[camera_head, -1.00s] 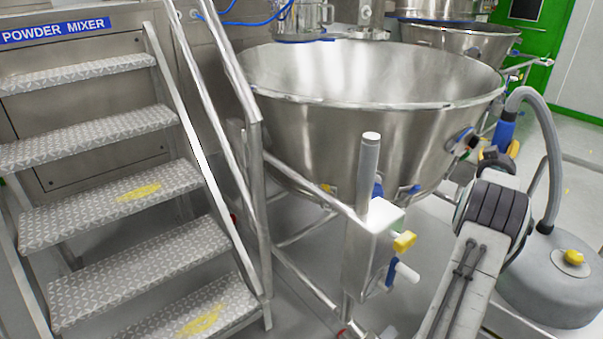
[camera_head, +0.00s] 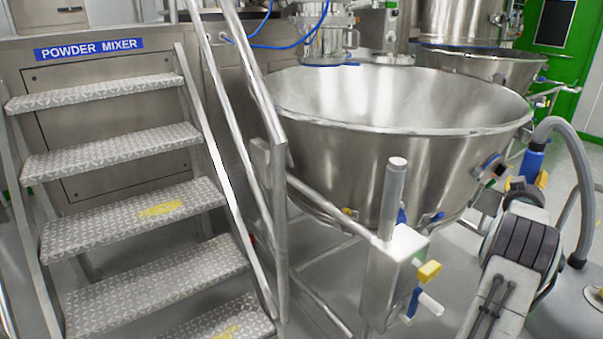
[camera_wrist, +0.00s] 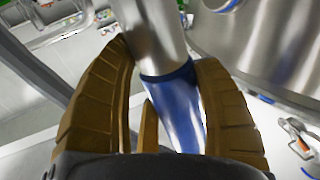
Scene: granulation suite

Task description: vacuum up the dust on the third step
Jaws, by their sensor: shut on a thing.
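Yellow dust (camera_head: 160,208) lies in a patch on the third step from the top (camera_head: 90,228), right of its middle, in the head view. My gripper (camera_head: 527,185) is at the right, well away from the stairs. In the wrist view, its tan fingers (camera_wrist: 165,62) are shut around the vacuum wand, a metal tube with a blue collar (camera_wrist: 172,88). The wand's blue part (camera_head: 533,160) shows in the head view, with a grey hose (camera_head: 578,150) curving down from it. The wand's nozzle end is hidden.
A metal handrail (camera_head: 222,160) and a valve post (camera_head: 394,200) stand between the stairs and my arm. A large steel bowl (camera_head: 340,150) fills the middle. Little free floor shows.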

